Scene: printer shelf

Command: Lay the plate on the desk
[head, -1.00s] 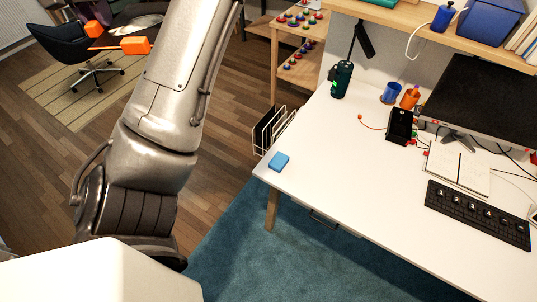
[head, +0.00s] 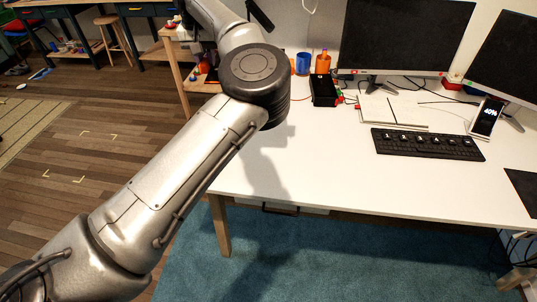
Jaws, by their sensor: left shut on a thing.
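The white desk (head: 330,168) fills the middle and right of the head view, with a broad bare stretch at its front. My left arm comes in from the lower left, bends above the desk's left end and runs back to the upper left. My left gripper (head: 186,24) is small and dark at the far end, partly cut off by the top edge and near the wooden shelf. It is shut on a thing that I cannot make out. I cannot pick out the plate. My right gripper is not in view.
A keyboard (head: 427,144), an open notebook (head: 392,112), two monitors (head: 405,38), a phone on a stand (head: 486,116), a black box (head: 323,91), a blue cup (head: 303,63) and an orange cup (head: 322,63) stand on the desk. A wooden shelf (head: 176,72) is behind my arm.

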